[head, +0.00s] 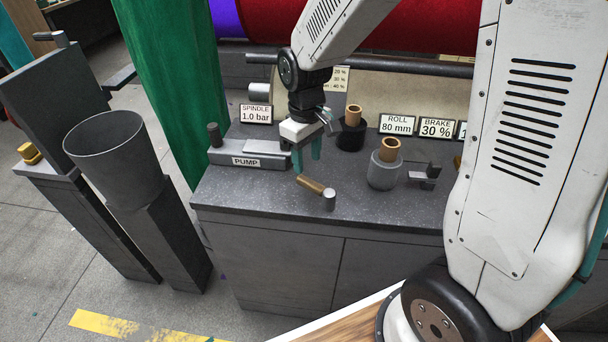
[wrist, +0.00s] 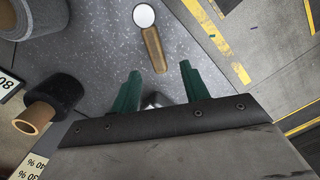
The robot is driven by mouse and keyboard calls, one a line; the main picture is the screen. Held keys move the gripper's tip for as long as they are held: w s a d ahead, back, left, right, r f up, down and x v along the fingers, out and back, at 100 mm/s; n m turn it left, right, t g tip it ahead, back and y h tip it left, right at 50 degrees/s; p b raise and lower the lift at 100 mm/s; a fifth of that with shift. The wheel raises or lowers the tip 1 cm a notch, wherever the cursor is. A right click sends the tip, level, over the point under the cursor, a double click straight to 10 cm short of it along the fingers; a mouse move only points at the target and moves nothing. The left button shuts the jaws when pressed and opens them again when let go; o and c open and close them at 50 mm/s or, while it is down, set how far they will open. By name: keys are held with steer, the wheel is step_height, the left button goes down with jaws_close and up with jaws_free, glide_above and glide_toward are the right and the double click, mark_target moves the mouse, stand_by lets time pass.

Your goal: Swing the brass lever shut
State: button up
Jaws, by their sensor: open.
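The brass lever (head: 312,186) is a short bar on the dark speckled counter (head: 260,197). Its near right end meets a silver round post (head: 329,200), and the bar points up and left from it. In the wrist view the lever (wrist: 153,50) runs down from the pale post top (wrist: 144,16) towards the fingers. My gripper (head: 306,170) points down above the counter, just behind the lever's free end. Its green fingers (wrist: 160,72) are apart with no object gripped. A small shiny grey piece shows between them, partly hidden; I cannot tell what it is.
The grey pump block (head: 250,155) is left of my gripper. Placards line the back. The counter's front left is clear.

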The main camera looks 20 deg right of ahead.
mark_target(305, 178)
steer(key=shift+w+r+t, duration=0.2)
steer(key=shift+w+t, duration=0.1)
steer(key=shift+w, duration=0.35)
steer(key=shift+n, duration=0.3)
step_height(305, 178, down, 8)
steer(key=shift+r, duration=0.2)
jaws_close()
